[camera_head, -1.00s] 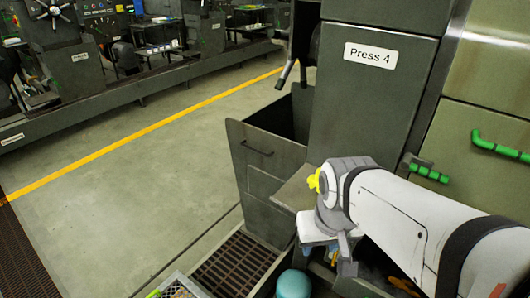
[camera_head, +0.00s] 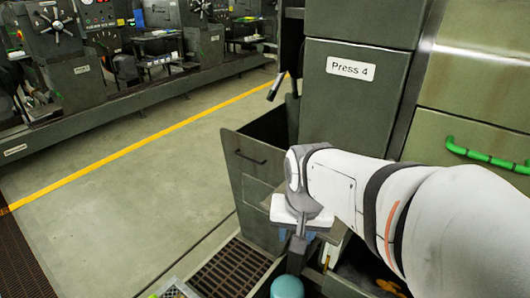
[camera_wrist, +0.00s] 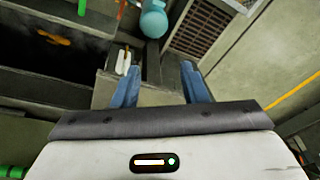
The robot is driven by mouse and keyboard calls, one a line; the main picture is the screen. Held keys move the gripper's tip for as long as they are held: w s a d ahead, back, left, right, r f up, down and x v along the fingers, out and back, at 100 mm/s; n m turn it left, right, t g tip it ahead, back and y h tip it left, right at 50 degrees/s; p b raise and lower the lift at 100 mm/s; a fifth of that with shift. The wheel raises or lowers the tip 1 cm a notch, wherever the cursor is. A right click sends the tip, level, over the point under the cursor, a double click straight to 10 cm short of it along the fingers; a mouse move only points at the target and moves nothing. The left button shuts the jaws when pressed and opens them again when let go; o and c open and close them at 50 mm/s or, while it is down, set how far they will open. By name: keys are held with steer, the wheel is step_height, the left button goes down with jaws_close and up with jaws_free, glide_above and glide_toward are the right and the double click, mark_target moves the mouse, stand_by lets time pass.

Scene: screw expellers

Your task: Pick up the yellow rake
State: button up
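A yellow-orange object (camera_head: 392,287) lies in a dark recess at the bottom of the head view, partly cut off by the frame and my arm. A matching yellow-orange shape (camera_wrist: 53,38) shows at the upper left of the wrist view. It may be the yellow rake, but its form is too small to confirm. My gripper (camera_wrist: 160,82) points down with its two blue fingers apart and nothing between them. In the head view my gripper (camera_head: 297,240) is left of the yellow-orange object and apart from it.
A teal rounded object (camera_head: 287,287) stands below my gripper, also in the wrist view (camera_wrist: 153,20). A small white-and-yellow item (camera_wrist: 124,62) lies on a ledge near the left finger. A floor grate (camera_head: 230,268), an open grey bin (camera_head: 258,165) and the Press 4 cabinet (camera_head: 350,100) surround the arm.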

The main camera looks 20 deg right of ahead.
steer(key=w+d+r+m+p, duration=0.1)
steer(key=w+d+m+p, duration=0.2)
steer(key=m, duration=0.5)
steer(key=w+d+r+m+h+p, duration=0.1)
steer(key=w+d+r+m+p, duration=0.1)
steer(key=w+d+m, duration=0.3)
steer(key=w+d+r+m+g+p, duration=0.1)
steer(key=w+d+m+p, duration=0.3)
steer(key=w+m, duration=0.4)
steer(key=shift+r+m, duration=0.3)
steer(key=shift+m, duration=0.7)
steer(key=shift+r+m, duration=0.25)
steer(key=shift+m, duration=0.75)
steer(key=f+p, duration=0.1)
steer(key=f, duration=0.4)
steer(key=f+p, duration=0.1)
steer(key=f, duration=0.1)
steer(key=shift+d+f+p, duration=0.15)
steer(key=shift+d+p, duration=0.15)
steer(key=shift+d, duration=0.05)
steer(key=shift+c, duration=0.5)
jaws_close()
